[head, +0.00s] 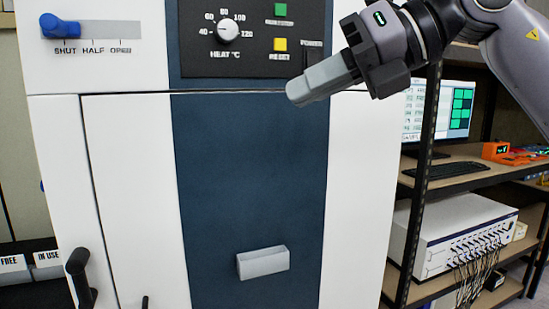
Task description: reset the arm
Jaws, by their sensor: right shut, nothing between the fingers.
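My right gripper (303,91) comes in from the upper right in the head view. Its fingers are shut and empty, in front of the freeze dryer's (133,180) panel. The fingertips appear just below the control panel (192,51), left of and below the power label; I cannot tell whether they touch the surface. The control panel carries a heat dial (228,30), a green button (280,9) and a yellow reset button (280,44). My left gripper is not in view.
A blue slider (60,27) sits at the SHUT end of its scale. A grey block handle (262,262) sticks out low on the blue panel. A black door handle (80,278) is at lower left. Shelves at right hold a monitor (460,108), a keyboard (445,174) and a white instrument (455,235) with cables.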

